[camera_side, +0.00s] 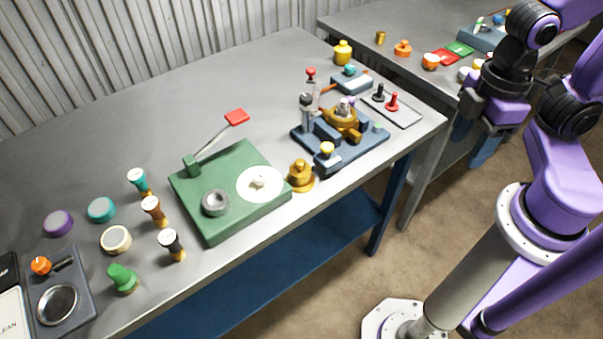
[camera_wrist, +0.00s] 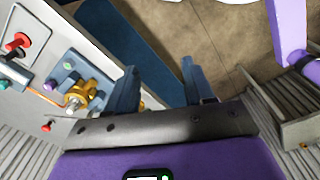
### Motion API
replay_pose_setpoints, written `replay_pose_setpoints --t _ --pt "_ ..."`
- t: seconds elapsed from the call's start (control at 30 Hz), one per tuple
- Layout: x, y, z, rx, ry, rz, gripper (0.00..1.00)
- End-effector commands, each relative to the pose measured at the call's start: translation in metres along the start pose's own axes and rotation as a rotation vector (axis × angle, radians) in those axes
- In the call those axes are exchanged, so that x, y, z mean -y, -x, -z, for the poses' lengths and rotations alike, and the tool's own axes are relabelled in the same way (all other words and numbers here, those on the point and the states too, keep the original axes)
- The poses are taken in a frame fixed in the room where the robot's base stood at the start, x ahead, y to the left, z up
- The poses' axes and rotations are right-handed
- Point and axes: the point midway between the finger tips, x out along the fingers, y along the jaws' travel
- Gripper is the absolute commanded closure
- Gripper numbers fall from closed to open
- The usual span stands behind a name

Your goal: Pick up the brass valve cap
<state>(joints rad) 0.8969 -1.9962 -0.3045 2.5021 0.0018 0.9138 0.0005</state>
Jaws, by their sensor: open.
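A stepped brass cap (camera_side: 301,176), which looks like the brass valve cap, stands on the grey bench in the side view, near the front edge, between a green base and a blue fixture. A brass valve body (camera_side: 343,121) sits on the blue fixture (camera_side: 370,147); it also shows in the wrist view (camera_wrist: 92,88). My gripper (camera_side: 474,147) hangs right of the bench corner, fingers down, well apart from the cap. In the wrist view my gripper (camera_wrist: 160,68) is open, with floor and blue shelf between the fingers. A small orange-brown patch shows beside the left finger; I cannot tell what it is.
The green base (camera_side: 222,224) carries a red-handled lever (camera_side: 237,117). A tray with black and red knobs (camera_side: 398,109) lies near the bench corner. A yellow cap (camera_side: 343,53) stands at the back. Several stampers and discs fill the left. A second bench (camera_side: 370,22) stands behind.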

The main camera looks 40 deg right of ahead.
Motion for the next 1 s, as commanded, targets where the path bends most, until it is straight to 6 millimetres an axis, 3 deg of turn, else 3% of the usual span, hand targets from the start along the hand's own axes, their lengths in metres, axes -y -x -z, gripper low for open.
replay_pose_setpoints --t 0.27,0.47,0.77,1.0 --pt "-0.001 -0.004 0.003 0.035 0.028 -0.016 0.48" --pt "-0.011 -0.022 0.019 0.221 0.200 -0.124 0.48" --pt "-0.027 -0.054 0.062 0.544 0.546 -0.386 0.48" --pt "-0.027 -0.081 0.107 0.758 0.825 -0.638 0.48"
